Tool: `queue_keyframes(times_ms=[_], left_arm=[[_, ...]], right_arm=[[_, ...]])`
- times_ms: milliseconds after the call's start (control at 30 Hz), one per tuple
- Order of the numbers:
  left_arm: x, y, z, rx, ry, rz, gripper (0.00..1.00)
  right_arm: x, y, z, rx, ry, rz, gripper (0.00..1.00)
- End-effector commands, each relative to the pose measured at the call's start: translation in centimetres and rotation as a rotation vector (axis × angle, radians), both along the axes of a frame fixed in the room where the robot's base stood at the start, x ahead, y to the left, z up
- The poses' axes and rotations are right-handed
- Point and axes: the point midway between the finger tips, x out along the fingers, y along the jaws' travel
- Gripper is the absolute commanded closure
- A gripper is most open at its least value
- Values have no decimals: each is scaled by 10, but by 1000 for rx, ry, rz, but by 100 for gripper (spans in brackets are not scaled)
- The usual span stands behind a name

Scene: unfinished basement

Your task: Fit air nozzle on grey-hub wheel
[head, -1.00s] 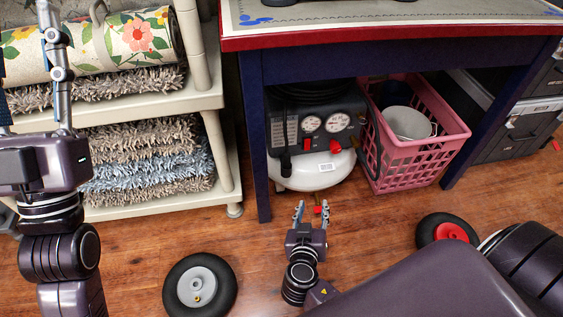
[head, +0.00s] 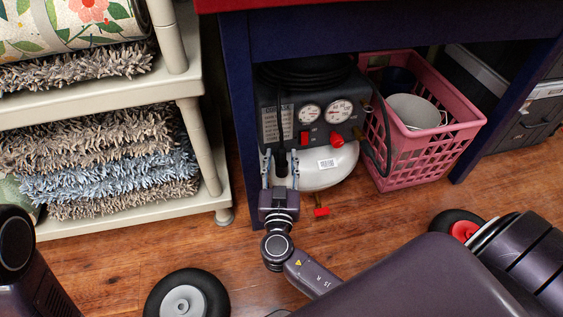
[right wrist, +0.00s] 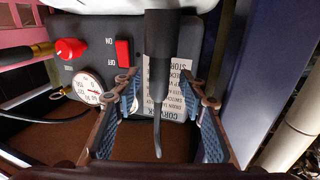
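The black air nozzle (head: 281,166) hangs upright in front of the air compressor (head: 326,173). In the right wrist view its black handle (right wrist: 160,62) and thin tip hang between my open fingers. My right gripper (head: 280,158) stands open at the compressor's front left, with a finger on each side of the nozzle and visible gaps. The grey-hub wheel (head: 183,300) lies flat on the floor at the bottom left, partly cut off by the frame. Part of my left arm shows at the lower left edge; its gripper is out of view.
A red-hub wheel (head: 464,230) lies at the right, partly behind my arm. A pink basket (head: 425,168) with a white bucket (head: 413,112) stands right of the compressor, under a blue table (head: 240,120). A rug shelf (head: 135,222) stands left. Floor between shelf and grey-hub wheel is clear.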

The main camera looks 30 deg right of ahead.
Motion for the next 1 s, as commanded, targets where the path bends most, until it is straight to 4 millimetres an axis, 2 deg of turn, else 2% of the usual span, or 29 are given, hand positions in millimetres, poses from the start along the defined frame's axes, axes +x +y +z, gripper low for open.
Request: queue_keyframes(times_ms=[133,367,733,1000], left_arm=[[-4,0,0,0,-12,1,60],[-4,0,1,0,-12,1,60],[-4,0,1,1,-13,0,60],[-4,0,1,0,-13,0,60]], right_arm=[[12,-7,-1,-2,2,0,61],[13,-8,-1,-2,3,0,61],[13,-8,-1,-2,3,0,100],[13,-8,0,-2,2,0,100]])
